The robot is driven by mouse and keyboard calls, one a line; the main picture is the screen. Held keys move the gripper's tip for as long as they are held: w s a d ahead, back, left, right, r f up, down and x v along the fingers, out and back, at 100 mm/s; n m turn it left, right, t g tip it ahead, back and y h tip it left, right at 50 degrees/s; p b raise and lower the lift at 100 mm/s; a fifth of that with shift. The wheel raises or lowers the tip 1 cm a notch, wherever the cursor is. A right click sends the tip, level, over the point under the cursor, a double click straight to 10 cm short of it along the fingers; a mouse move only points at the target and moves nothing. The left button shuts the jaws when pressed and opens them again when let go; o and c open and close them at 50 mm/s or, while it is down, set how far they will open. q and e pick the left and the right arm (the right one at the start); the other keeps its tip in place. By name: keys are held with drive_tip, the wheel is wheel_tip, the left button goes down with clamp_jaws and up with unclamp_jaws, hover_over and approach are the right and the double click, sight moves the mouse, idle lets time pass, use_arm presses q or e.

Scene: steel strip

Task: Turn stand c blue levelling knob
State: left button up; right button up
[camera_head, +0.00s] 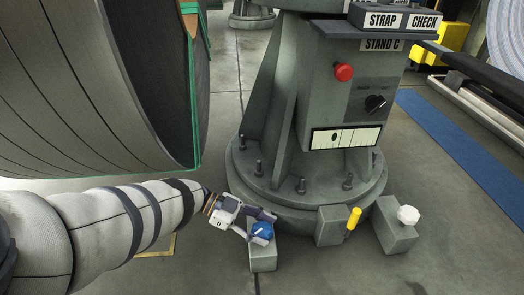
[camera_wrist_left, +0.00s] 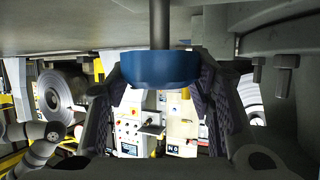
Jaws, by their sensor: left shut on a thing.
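The blue levelling knob (camera_head: 261,232) sits on a small grey block (camera_head: 263,258) at the left front of the round base of stand C (camera_head: 318,85). My left gripper (camera_head: 258,222) reaches in from the left and is shut on the blue knob. In the left wrist view the knob (camera_wrist_left: 162,70) is a blue cap on a dark shaft, between the two dark fingers (camera_wrist_left: 160,92). The gripper hides part of the knob in the head view. My right gripper is not in view.
A yellow handle (camera_head: 353,219) and a white knob (camera_head: 408,214) stand on blocks further right. The stand carries a red button (camera_head: 343,72), a black rotary switch (camera_head: 375,103) and a white gauge strip (camera_head: 346,137). A large steel coil (camera_head: 95,85) hangs close above my left arm.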

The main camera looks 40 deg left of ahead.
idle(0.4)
use_arm(q)
drive_tip(key=o, duration=1.2)
drive_tip(key=shift+c, duration=0.2)
